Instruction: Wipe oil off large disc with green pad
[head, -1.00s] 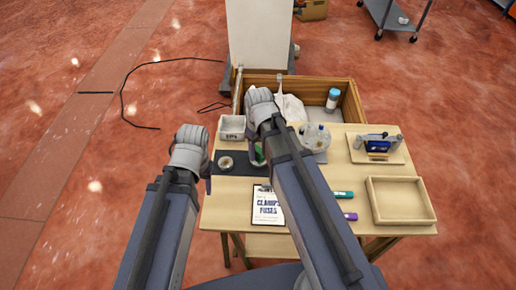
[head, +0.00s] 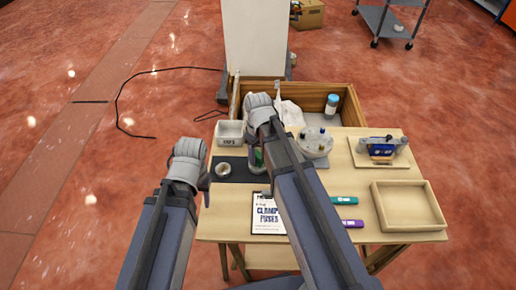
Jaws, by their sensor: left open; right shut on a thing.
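A green piece (head: 258,157), which looks like the green pad, shows at my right gripper (head: 257,163) over the black mat. My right gripper is shut on it; the forearm hides much of the grip. A small round pale part (head: 223,169) sits on the black mat (head: 235,177). My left gripper (head: 205,187) is open and empty at the mat's left edge. No oil can be made out.
A white labelled bin (head: 229,133) stands at the table's back left. Behind is a wooden crate (head: 345,93) with a blue-capped bottle (head: 331,105). A blue device (head: 381,149), an empty wooden tray (head: 409,208), a printed card (head: 267,214) and two markers (head: 345,200) occupy the right and front.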

